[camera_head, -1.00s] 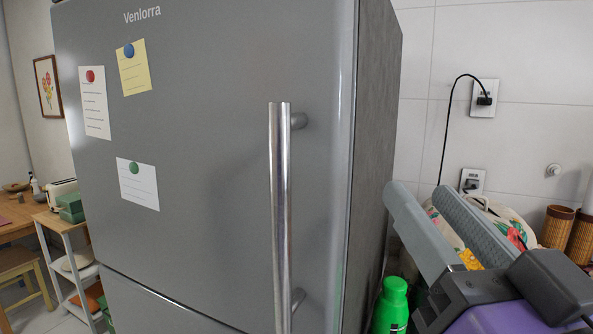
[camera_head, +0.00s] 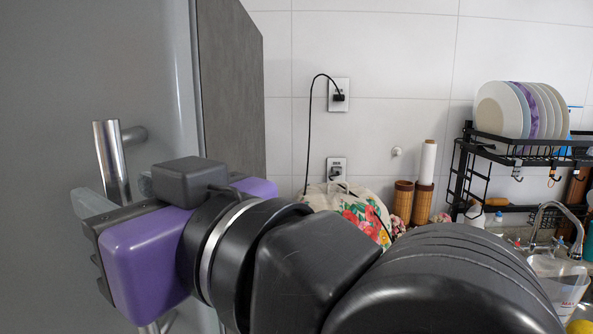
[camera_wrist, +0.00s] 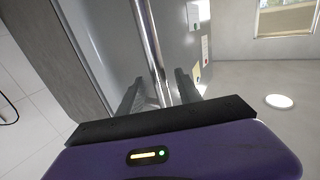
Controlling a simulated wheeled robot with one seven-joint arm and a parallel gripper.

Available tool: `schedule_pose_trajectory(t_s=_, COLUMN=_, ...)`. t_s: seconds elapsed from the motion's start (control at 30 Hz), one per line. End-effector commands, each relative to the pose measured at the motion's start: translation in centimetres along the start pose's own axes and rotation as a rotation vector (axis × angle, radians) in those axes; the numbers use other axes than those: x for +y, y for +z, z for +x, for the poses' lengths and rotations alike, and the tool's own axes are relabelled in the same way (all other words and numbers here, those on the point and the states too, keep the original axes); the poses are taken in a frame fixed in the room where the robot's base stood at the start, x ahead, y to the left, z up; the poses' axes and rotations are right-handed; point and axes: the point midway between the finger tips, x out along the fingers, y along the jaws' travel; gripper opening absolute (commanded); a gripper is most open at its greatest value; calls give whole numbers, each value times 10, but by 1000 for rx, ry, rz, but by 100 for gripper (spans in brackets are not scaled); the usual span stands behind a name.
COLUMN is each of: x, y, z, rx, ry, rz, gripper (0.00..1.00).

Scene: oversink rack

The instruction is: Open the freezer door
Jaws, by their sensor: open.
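The grey upper door (camera_head: 60,60) of the fridge-freezer fills the left of the head view and looks closed. Its upright silver bar handle (camera_head: 112,160) shows above my gripper; its lower part is mostly hidden behind the gripper. In the wrist view the handle (camera_wrist: 154,45) runs down between the two fingers of my gripper (camera_wrist: 160,92). My gripper (camera_head: 112,195) is open, with one finger on each side of the bar. I cannot tell whether either finger touches it.
The fridge's dark side panel (camera_head: 235,85) meets the tiled wall. A floral bag (camera_head: 350,208), brown woven holders (camera_head: 412,203) and a black dish rack (camera_head: 510,150) with plates stand right, beyond my arm. Papers (camera_wrist: 205,45) hang on the door.

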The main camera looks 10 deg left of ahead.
Motion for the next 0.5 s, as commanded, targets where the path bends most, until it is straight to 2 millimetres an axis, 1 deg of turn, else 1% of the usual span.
schedule_pose_trajectory(t_s=0.03, x=-1, y=-1, z=6, rx=-1, ry=-2, rz=2, gripper=41)
schedule_pose_trajectory(t_s=0.1, x=0, y=-1, z=12, rx=-1, ry=-1, rz=1, gripper=41)
schedule_pose_trajectory(t_s=0.2, x=0, y=0, z=17, rx=0, ry=1, rz=1, gripper=41)
schedule_pose_trajectory(t_s=0.47, x=0, y=0, z=19, rx=1, ry=1, rz=0, gripper=41)
schedule_pose_trajectory(t_s=0.5, x=0, y=0, z=19, rx=1, ry=1, rz=0, gripper=37)
